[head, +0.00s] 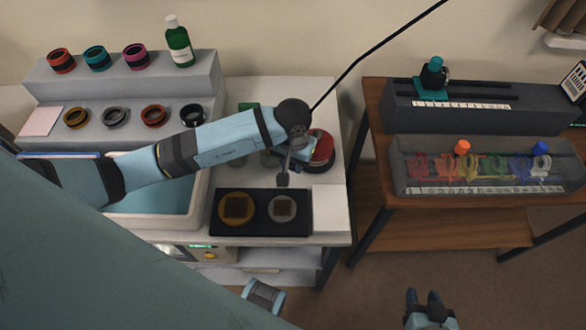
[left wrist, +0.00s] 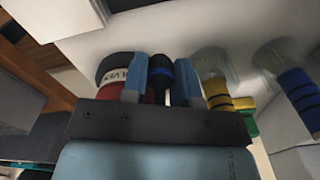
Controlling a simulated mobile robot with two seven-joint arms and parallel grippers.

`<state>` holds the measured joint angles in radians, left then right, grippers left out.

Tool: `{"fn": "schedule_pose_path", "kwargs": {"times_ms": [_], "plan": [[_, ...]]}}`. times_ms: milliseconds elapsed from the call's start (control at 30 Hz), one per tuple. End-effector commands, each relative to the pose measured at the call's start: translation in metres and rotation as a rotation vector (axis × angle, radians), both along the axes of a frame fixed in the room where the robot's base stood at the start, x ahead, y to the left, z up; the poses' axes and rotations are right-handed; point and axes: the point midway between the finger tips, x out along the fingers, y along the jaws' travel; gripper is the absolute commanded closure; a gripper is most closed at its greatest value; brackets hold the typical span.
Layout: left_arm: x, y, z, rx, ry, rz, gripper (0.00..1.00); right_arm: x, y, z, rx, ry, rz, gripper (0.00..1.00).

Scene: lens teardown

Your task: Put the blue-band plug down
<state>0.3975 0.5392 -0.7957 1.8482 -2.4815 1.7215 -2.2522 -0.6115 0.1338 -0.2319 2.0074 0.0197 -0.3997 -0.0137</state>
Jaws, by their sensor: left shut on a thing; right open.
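In the left wrist view, the blue-band plug (left wrist: 160,76) is a dark round piece with a blue band. My left gripper (left wrist: 163,82) is shut on it, one light-blue finger on each side. I cannot tell whether the plug touches the bench. A red and black round can (left wrist: 112,78) with a white label sits just left of the fingers. My right gripper (head: 428,307) is open and empty at the bottom of the head view, away from both tables.
A black tray (head: 260,231) with two round pads lies at the bench's front. A blue basin (head: 150,205) and a grey stepped stand (head: 50,95) with several rings are left. A clear box (head: 405,180) with coloured pieces is on the right table.

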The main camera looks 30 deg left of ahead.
Motion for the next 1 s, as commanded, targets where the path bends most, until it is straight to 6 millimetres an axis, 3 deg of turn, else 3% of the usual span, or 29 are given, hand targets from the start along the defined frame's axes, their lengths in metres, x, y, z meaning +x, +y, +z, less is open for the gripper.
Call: {"fn": "schedule_pose_path", "kwargs": {"times_ms": [267,633,667,733,1000], "plan": [[-0.001,-0.001,-0.038,-0.001,0.004,0.001,1.00,0.000,0.001,0.001,-0.001,0.002,0.001,0.57],[0.000,0.000,-0.044,0.001,0.000,-0.002,1.00,-0.001,0.002,-0.005,0.001,0.004,0.003,0.57],[0.000,0.000,-0.042,0.001,0.001,-0.001,0.66,-0.001,0.002,-0.003,0.001,0.006,0.004,0.57],[0.000,0.000,-0.042,0.000,0.001,-0.001,0.50,-0.001,0.002,-0.003,0.000,0.008,0.004,0.57],[0.000,0.000,-0.041,0.000,0.001,-0.001,0.47,-0.001,0.002,-0.002,0.001,0.006,0.004,0.57]]}}
